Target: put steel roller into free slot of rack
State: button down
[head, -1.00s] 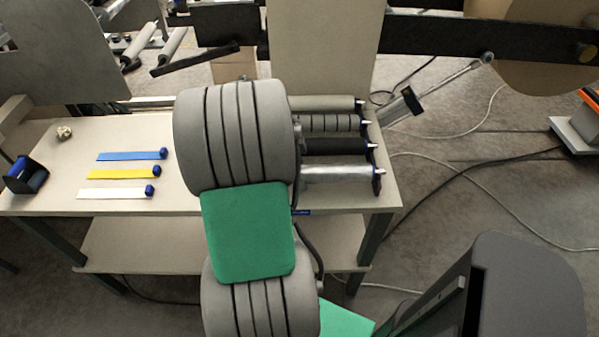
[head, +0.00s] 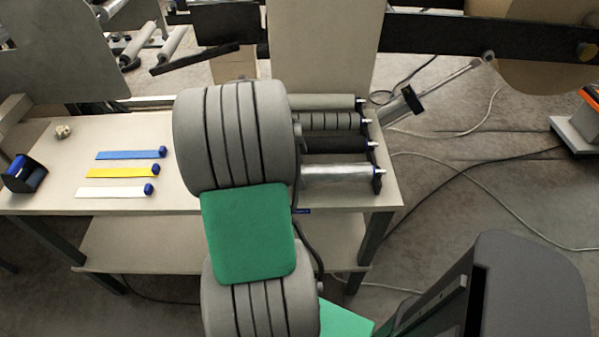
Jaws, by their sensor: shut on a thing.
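The rack (head: 377,184) stands at the right end of the bench, with its dark end plate showing. The shiny steel roller (head: 336,173) lies along its front position, and its right end pin is at the end plate. I cannot tell whether it is fully seated. Behind it lie a black roller (head: 335,144), a grooved grey roller (head: 335,122) and a plain grey roller (head: 330,102), roughly parallel. The left ends of the rollers and of the rack are hidden behind my grey and green arm. My gripper is hidden behind the arm as well.
The bench (head: 170,130) holds blue (head: 128,155), yellow (head: 118,172) and white (head: 108,192) strips, a dark blue-black dispenser (head: 25,175) and a small crumpled ball (head: 62,131). A metal rod with a black clamp (head: 412,100) stands behind the rack. Cables (head: 470,180) lie on the floor at right.

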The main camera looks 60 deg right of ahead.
jog(key=c, duration=1.1)
grip_release()
jog(key=o, duration=0.5)
